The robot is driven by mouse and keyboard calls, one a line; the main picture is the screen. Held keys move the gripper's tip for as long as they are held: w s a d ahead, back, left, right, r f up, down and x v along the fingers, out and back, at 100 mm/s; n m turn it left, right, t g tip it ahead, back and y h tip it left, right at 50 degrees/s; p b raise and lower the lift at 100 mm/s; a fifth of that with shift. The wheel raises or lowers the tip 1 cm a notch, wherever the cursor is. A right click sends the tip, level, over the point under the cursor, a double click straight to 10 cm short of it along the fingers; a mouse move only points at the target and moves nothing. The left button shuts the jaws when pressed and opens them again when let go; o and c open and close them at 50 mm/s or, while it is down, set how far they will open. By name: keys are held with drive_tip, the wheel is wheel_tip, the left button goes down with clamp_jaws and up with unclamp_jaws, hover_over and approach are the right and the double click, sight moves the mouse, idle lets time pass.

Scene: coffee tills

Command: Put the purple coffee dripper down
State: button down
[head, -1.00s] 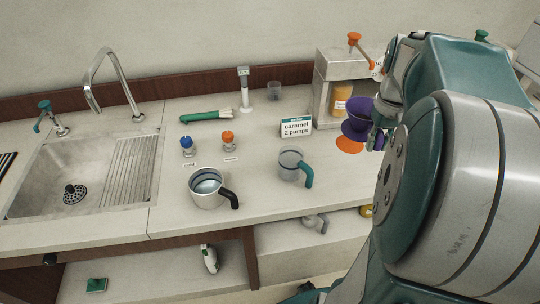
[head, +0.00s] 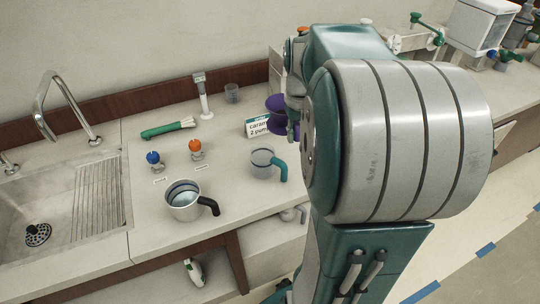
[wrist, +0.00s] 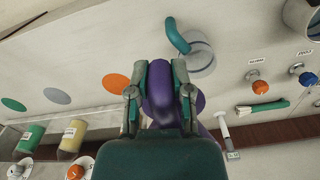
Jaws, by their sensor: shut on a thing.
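The purple coffee dripper (head: 277,113) shows in the head view, partly behind the caramel sign and partly hidden by my arm. In the wrist view the dripper (wrist: 159,92) sits between the two fingers of my gripper (wrist: 160,76), which is shut on it. I cannot tell whether the dripper touches the counter (wrist: 90,60).
The caramel sign (head: 257,128) stands close to the dripper.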

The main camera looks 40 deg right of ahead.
drive_tip(key=w+a+f, duration=0.4)
drive_tip(key=w+f, duration=0.1)
drive_tip(key=f, duration=0.4)
drive_tip(key=shift+f, duration=0.3)
drive_tip(key=c, duration=0.5)
unclamp_jaws()
drive_tip(key=shift+c, duration=0.2)
wheel_tip(320, 180, up, 11)
drive_tip(key=s+a+r+n+t, duration=0.1)
drive_tip(key=s+a+n+t, duration=0.1)
drive_tip(key=s+a, duration=0.4)
drive_tip(key=s+a+r+n+t, duration=0.1)
drive_tip(key=s+a+n+t, duration=0.2)
drive_tip(key=a, duration=1)
drive_tip(key=s, duration=0.3)
drive_tip(key=shift+s+a+t, duration=0.3)
drive_tip(key=shift+s+t, duration=0.1)
